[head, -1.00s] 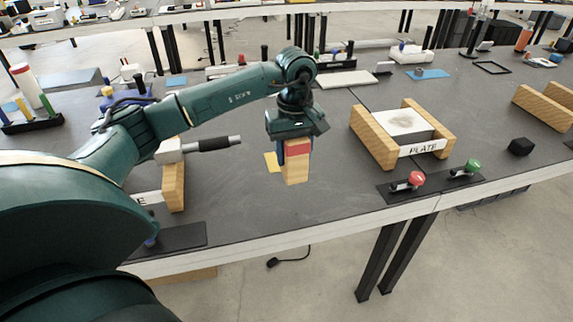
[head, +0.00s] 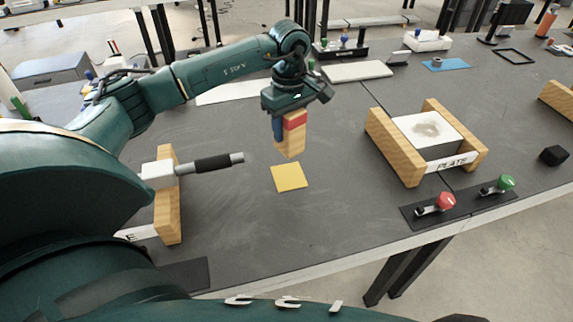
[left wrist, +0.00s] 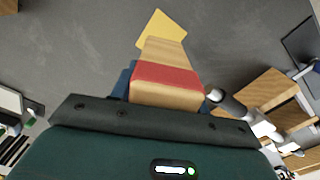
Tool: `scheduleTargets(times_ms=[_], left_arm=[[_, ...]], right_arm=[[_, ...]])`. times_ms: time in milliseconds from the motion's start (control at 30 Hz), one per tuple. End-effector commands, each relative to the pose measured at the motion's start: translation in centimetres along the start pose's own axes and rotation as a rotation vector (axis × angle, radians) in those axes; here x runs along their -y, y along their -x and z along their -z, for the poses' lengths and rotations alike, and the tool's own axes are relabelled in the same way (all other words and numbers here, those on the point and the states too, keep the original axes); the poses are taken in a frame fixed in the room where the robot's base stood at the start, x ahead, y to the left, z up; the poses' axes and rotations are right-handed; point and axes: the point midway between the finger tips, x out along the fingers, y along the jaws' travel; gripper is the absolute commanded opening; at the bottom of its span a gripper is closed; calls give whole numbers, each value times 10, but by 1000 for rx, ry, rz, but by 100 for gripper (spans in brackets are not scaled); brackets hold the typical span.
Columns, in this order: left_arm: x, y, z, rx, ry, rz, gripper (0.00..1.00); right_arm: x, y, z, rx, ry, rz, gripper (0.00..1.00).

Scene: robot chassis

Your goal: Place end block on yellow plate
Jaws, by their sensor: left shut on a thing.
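My left gripper (head: 288,112) is shut on the end block (head: 291,142), a wooden block with a red band. The block hangs upright above the table in the head view. It also shows in the left wrist view (left wrist: 166,88), in front of the gripper body. The yellow plate (head: 289,177) lies flat and bare on the dark table, just below and nearer than the block in the head view. The plate also shows partly behind the block in the left wrist view (left wrist: 160,29). The block and plate appear apart. My right gripper is not in view.
A wooden stand labelled PLATE (head: 406,151) is to the right. A red knob (head: 445,201) and a green knob (head: 506,182) sit near the front edge. A black-handled tool (head: 212,163) rests by wooden rails at left. A black cube (head: 553,155) lies far right.

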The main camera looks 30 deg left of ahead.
Motion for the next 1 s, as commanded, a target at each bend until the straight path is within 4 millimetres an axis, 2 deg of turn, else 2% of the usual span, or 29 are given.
scheduleTargets(times_ms=[233, 467, 700, 1000], left_arm=[[1, -44, 0, 1, 4, 5, 17], [0, -64, 0, 1, 2, 2, 17], [1, -95, -1, 1, 2, 3, 17], [0, -99, 0, 0, 1, 1, 17]], right_arm=[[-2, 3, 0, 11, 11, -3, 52], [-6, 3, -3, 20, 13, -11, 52], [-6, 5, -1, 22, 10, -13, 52], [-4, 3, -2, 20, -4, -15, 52]])
